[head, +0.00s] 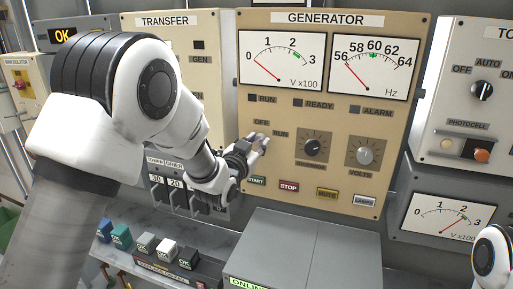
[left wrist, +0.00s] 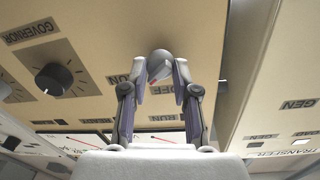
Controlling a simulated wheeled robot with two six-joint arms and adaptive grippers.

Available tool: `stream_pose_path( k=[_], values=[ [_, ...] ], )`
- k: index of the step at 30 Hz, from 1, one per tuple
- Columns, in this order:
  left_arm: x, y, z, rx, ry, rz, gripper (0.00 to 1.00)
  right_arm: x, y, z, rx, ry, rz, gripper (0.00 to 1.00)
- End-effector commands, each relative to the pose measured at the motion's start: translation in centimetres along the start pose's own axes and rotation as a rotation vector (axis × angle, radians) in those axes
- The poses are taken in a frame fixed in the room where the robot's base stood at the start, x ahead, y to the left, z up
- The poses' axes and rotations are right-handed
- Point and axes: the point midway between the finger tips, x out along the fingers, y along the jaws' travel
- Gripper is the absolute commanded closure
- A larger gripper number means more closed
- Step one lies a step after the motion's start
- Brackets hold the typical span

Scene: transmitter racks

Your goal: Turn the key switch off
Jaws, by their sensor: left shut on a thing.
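The key switch (left wrist: 160,62) is a round grey knob on the beige generator panel (head: 335,98), with a small reddish mark beside it in the left wrist view. My left gripper (head: 260,143) is at the panel by the OFF and RUN labels and hides the switch in the head view. In the left wrist view the two fingers of my left gripper (left wrist: 161,78) are shut on the key switch, one on each side. The fingers hide part of the labels, so the switch's exact angle is hard to tell. My right gripper is out of view.
The governor knob (head: 314,147) and volts knob (head: 364,152) sit right of the gripper. Start (head: 256,181) and stop (head: 289,187) buttons are below. A grey box (head: 300,250) and several small blocks stand on the shelf beneath. The transfer panel (head: 205,60) is at left.

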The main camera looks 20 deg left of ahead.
Motion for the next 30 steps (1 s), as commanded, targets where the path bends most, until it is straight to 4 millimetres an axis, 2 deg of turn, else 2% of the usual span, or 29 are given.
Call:
stream_pose_path(
  k=[1, 15, 30],
  values=[
    [0.0, 0.1, 0.4, -0.031, 0.005, -0.002, 1.0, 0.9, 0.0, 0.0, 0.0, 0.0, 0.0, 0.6],
    [0.0, 0.1, 0.5, -0.458, 0.031, -0.01, 1.0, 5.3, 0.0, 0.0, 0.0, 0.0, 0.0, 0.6],
    [0.0, 0.0, 0.3, -0.826, 0.053, -0.019, 1.0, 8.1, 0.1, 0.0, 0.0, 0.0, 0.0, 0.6]
  ],
)
